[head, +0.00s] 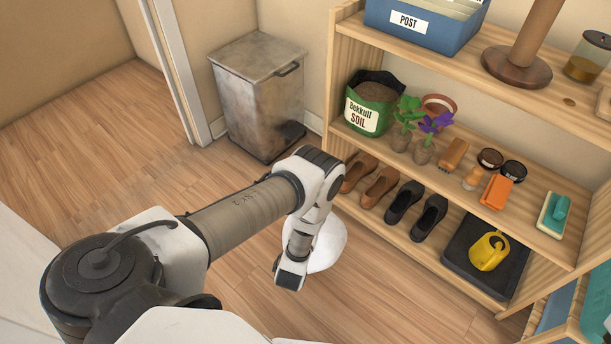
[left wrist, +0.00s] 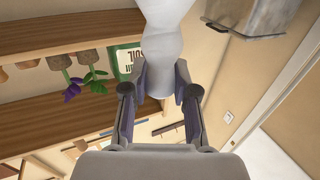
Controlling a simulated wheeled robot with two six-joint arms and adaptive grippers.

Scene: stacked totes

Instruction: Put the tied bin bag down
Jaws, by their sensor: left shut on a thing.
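The tied bin bag (head: 329,246) is white and rounded, and my left wrist and hand partly hide it in the head view. My left gripper (head: 291,274) points down in front of the shelf unit, over the wooden floor. In the left wrist view, its two fingers (left wrist: 161,84) are shut on the narrow part of the white bag (left wrist: 166,42). The bag extends beyond the fingertips to the top edge of that view. I cannot tell whether the bag touches the floor. My right gripper is not in view.
A grey metal pedal bin (head: 262,95) stands against the wall at the back. A wooden shelf unit (head: 455,205) on the right holds shoes, a soil bag (head: 370,105), plants and a yellow watering can (head: 489,250). The floor (head: 85,150) at left is clear.

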